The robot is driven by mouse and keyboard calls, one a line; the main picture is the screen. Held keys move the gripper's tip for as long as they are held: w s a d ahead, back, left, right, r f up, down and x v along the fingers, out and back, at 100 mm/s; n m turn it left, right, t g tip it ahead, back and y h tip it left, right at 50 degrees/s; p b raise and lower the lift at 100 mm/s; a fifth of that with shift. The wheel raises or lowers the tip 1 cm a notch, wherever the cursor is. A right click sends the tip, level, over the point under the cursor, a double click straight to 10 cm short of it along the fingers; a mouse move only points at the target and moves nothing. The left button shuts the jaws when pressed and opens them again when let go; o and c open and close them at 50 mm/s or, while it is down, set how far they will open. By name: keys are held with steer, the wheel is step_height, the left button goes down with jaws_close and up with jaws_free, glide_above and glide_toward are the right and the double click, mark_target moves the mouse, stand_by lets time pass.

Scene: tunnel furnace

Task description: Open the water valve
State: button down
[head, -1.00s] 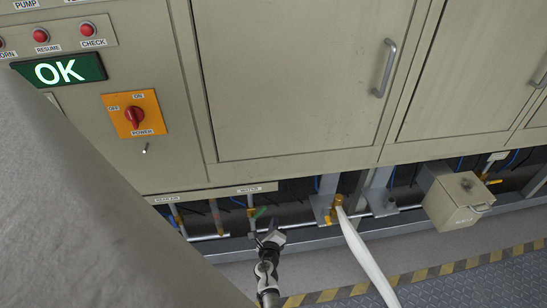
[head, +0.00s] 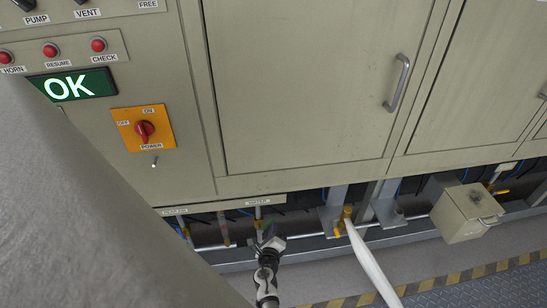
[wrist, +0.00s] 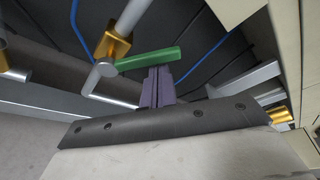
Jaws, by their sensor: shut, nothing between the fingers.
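The water valve's green lever handle (wrist: 148,59) shows in the wrist view, running sideways from a pipe with a brass fitting (wrist: 114,46). My gripper (wrist: 158,72) is shut and empty. Its fingertips are at the lower edge of the green handle, near its middle; I cannot tell whether they touch it. In the head view my gripper (head: 270,240) is low under the cabinet, just below the WATER label (head: 258,201). There it mostly hides the valve and handle.
A white hose (head: 370,262) runs from a brass fitting (head: 347,213) to the right of my gripper. A beige box (head: 465,213) is farther right. A metal rail and pipes run under the cabinet (head: 300,90). Blue cables (wrist: 205,55) hang behind the handle.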

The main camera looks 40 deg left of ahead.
mark_target(264, 228)
steer(key=shift+s+a+r+n, duration=0.2)
steer(key=shift+r+n, duration=0.05)
steer(key=shift+n, duration=0.25)
steer(key=shift+s+a+r+n+t+p, duration=0.3)
steer(key=shift+r+n+t+p, duration=0.1)
steer(key=shift+n+t, duration=0.25)
steer(key=shift+s+a+r+p, duration=0.35)
steer(key=shift+s+r+p, duration=0.1)
steer(key=shift+p, duration=0.25)
steer(key=shift+s+a, duration=0.15)
steer(key=shift+s, duration=0.05)
steer(key=shift+s+a+f+p, duration=0.1)
steer(key=shift+s+a+p, duration=0.05)
steer(key=shift+p, duration=0.15)
